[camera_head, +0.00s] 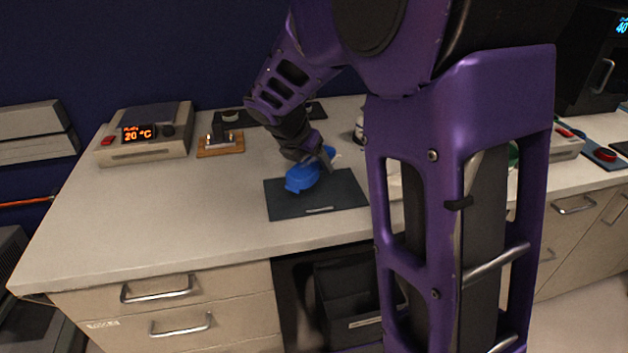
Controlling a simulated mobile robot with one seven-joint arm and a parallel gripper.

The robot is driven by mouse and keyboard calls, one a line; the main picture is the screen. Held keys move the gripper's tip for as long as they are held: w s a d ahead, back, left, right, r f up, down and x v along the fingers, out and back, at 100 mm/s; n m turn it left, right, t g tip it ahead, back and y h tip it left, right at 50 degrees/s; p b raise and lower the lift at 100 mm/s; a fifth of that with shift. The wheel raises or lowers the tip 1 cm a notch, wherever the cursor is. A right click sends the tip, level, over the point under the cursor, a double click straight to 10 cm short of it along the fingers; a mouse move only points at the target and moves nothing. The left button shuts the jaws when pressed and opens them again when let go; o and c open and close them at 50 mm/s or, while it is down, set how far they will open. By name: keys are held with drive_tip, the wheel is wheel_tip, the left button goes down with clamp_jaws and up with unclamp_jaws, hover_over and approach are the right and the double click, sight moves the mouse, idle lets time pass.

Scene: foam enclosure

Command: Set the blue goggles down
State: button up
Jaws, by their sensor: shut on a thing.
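The blue goggles (301,178) are at the dark mat on the bench, in the middle of the head view. My gripper (325,160) is at the goggles from above and shut on them, with a finger showing at their right side. The goggles are over the mat; I cannot tell whether they touch it. The dark mat (345,193) lies flat near the bench's front edge, with a small pale label on its front part. My wrist hides part of the goggles' far side.
A hot plate device reading 20 °C (145,133) stands at the back left, with a small wooden-based item (220,145) beside it. A white bottle (359,128) stands behind the mat. The bench top (170,210) left of the mat is clear. My purple arm hides much of the right side.

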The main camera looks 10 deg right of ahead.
sight(296, 176)
wheel_tip(296, 176, down, 4)
drive_tip(key=shift+f+b, duration=0.2)
drive_tip(key=shift+b, duration=0.4)
drive_tip(key=o, duration=1.4)
drive_tip(key=shift+f, duration=0.1)
drive_tip(key=shift+r, duration=0.25)
drive_tip(key=p+v, duration=0.2)
drive_tip(key=v, duration=0.9)
drive_tip(key=shift+s+a+r+p, duration=0.1)
drive_tip(key=shift+p, duration=0.25)
drive_tip(key=shift+s+a+r, duration=0.1)
drive_tip(key=shift+r, duration=0.1)
